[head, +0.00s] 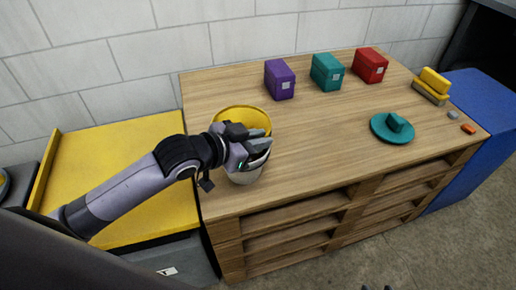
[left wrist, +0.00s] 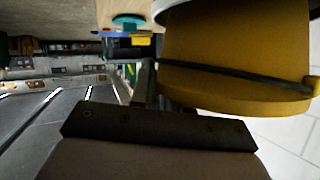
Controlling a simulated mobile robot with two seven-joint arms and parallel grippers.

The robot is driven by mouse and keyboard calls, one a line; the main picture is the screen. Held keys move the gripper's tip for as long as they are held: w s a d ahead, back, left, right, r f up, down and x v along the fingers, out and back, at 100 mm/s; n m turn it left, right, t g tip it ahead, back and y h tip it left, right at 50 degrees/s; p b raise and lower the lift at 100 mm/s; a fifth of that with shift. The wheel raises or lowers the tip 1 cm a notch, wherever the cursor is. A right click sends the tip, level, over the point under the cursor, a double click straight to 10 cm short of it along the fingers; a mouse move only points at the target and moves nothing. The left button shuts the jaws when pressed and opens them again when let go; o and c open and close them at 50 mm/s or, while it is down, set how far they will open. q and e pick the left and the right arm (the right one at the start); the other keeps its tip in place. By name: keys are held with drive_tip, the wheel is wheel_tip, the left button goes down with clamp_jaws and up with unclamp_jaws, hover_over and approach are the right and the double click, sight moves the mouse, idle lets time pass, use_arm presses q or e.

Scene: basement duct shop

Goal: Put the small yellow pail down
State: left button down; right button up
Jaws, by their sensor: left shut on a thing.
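The small yellow pail (head: 236,111) is over the left part of the wooden bench top (head: 310,150), with its opening up. Its inside and rim are yellow, and a pale lower part shows beneath my gripper. My left gripper (head: 250,152) is shut on the pail and hides much of its near side. I cannot tell whether the pail's base touches the bench top. In the left wrist view the pail (left wrist: 230,45) fills the upper right, yellow with a dark band across it.
Purple (head: 279,80), teal (head: 327,72) and red (head: 369,66) boxes stand along the back. A teal plate (head: 380,130) bears a teal block (head: 397,122). Yellow-topped blocks (head: 434,80) and small grey (head: 453,115) and orange (head: 468,129) pieces lie right. The bench's middle is clear.

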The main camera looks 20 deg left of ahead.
sight(258, 161)
use_arm(q)
drive_tip(key=shift+f, duration=1.2)
drive_tip(key=shift+f, duration=0.3)
drive_tip(key=c, duration=1.1)
unclamp_jaws()
drive_tip(key=shift+f, duration=0.1)
